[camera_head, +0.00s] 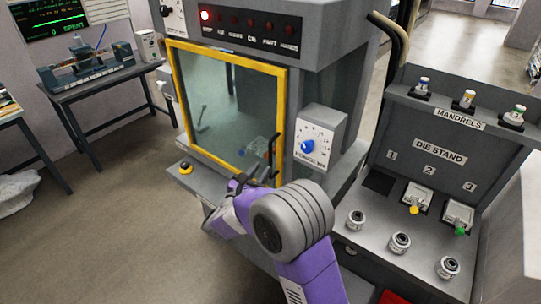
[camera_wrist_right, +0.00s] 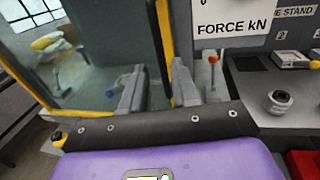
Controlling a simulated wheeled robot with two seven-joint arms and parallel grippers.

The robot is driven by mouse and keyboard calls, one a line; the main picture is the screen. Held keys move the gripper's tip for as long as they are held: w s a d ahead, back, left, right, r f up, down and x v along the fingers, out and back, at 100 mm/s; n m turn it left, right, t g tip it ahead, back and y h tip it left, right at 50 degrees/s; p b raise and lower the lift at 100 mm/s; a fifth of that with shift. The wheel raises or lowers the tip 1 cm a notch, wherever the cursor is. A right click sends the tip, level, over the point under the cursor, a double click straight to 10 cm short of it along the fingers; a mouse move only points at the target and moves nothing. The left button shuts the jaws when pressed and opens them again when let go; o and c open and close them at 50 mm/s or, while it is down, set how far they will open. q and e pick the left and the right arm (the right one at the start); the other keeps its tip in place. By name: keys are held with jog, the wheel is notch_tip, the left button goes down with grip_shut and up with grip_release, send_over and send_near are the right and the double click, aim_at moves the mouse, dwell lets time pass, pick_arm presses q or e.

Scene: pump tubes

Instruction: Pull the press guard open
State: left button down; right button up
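The press guard is a clear panel in a yellow frame (camera_head: 280,112) on the front of the grey press, and it looks closed. A dark upright handle (camera_head: 272,148) stands near its lower right edge. My right gripper (camera_head: 256,173) is at the lower right of the guard, close to the handle. In the right wrist view, my right gripper's two fingers (camera_wrist_right: 157,90) are spread apart. The yellow frame edge (camera_wrist_right: 163,40) and a dark upright strip show between them. I cannot tell whether the fingers touch the handle. My left gripper is not in view.
A force dial box (camera_head: 318,138) sits right of the guard. A yellow button (camera_head: 185,168) is at the lower left. The die stand (camera_head: 438,175) with mandrels and dies is at the right. A bench (camera_head: 95,75) stands back left.

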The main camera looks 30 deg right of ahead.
aim_at(270, 159)
jog(key=x, duration=0.7)
jog(key=shift+d, duration=0.15)
jog(key=shift+c, duration=0.2)
grip_shut()
